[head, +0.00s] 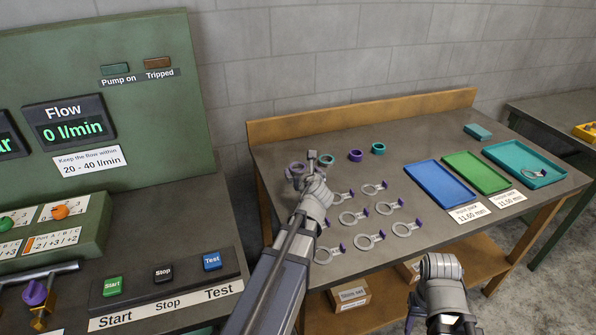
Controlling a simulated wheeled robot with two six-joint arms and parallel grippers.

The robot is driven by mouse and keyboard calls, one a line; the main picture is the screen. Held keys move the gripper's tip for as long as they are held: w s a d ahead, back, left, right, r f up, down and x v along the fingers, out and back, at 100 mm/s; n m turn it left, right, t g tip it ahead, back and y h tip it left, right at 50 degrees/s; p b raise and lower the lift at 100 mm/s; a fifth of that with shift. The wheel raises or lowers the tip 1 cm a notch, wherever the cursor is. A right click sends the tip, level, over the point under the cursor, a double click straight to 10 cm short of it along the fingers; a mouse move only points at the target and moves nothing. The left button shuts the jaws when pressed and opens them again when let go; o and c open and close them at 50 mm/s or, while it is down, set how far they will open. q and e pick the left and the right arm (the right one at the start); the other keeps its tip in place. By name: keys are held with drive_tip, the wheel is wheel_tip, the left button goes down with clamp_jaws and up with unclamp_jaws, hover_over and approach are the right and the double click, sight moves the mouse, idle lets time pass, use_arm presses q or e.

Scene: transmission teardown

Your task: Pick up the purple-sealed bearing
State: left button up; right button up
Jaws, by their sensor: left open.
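A purple ring-shaped bearing (356,155) lies near the back of the brown-edged table (420,130). My left gripper (312,163) is over the table's left part, left of these rings. It is open. A greyish-purple ring-like part (295,169) shows just left of it, partly hidden; I cannot tell whether they touch.
Several grey rings with purple tabs (362,241) lie in front of the bearings. A blue tray (439,184), a green tray (476,172) and a teal tray (545,176) holding a ring stand to the right. A green control panel (120,90) stands at the left.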

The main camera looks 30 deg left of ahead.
sight(297, 166)
use_arm(q)
drive_tip(key=shift+w+a+f, duration=0.15)
drive_tip(key=shift+f, duration=0.1)
drive_tip(key=b+x, duration=0.1)
drive_tip(key=x, duration=0.1)
drive_tip(key=b+x, duration=0.1)
drive_tip(key=x, duration=0.1)
drive_tip(key=shift+w+a+f+b, duration=0.1)
drive_tip(key=shift+w+f+b, duration=0.05)
drive_tip(key=shift+f+b, duration=0.2)
drive_tip(key=c, duration=1.5)
drive_tip(key=shift+o, duration=0.2)
drive_tip(key=shift+r, duration=0.1)
